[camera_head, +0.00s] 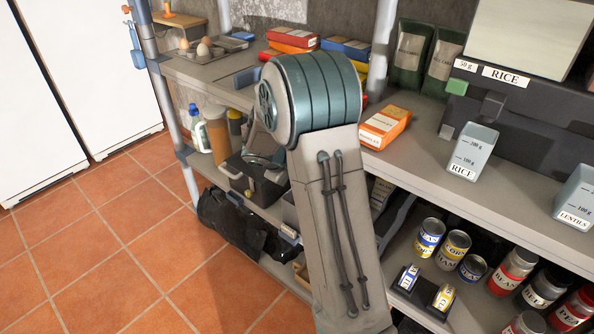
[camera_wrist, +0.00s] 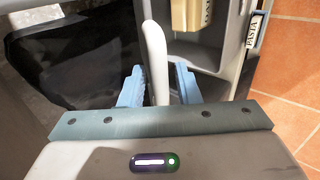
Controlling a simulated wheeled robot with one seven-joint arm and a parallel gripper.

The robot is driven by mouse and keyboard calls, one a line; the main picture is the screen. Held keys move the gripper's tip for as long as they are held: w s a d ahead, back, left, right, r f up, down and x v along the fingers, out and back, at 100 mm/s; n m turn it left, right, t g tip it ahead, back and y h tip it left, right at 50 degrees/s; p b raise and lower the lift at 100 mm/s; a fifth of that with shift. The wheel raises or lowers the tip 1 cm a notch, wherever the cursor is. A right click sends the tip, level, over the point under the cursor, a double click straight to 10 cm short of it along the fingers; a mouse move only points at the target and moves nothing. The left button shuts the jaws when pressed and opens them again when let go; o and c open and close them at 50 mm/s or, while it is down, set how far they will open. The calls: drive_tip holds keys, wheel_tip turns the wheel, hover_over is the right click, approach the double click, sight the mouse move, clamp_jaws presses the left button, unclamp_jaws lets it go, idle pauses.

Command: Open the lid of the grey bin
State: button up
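In the wrist view a grey bin (camera_wrist: 212,57) with an upright PASTA label (camera_wrist: 255,30) on its front shows its inside, with a tan packet (camera_wrist: 190,20) in it. A thin pale grey panel (camera_wrist: 154,45), apparently the raised lid seen edge-on, stands along the bin's left side. My gripper (camera_wrist: 158,72) has its blue fingers apart, one on each side of this panel. A gap shows at the right finger; whether the left finger touches is unclear. In the head view my arm hides the gripper and most of the bin.
A black bag (camera_head: 232,225) lies at the lower shelf's left end. A dark crate (camera_head: 235,182) and bottles stand on the middle shelf. The tiled floor (camera_head: 120,240) at left is clear.

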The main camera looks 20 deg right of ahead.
drive_tip(key=p+v, duration=0.1)
drive_tip(key=v, duration=1.2)
drive_tip(key=shift+s+a+r+p, duration=0.15)
drive_tip(key=shift+a+r+p, duration=0.05)
drive_tip(key=shift+r+p, duration=0.15)
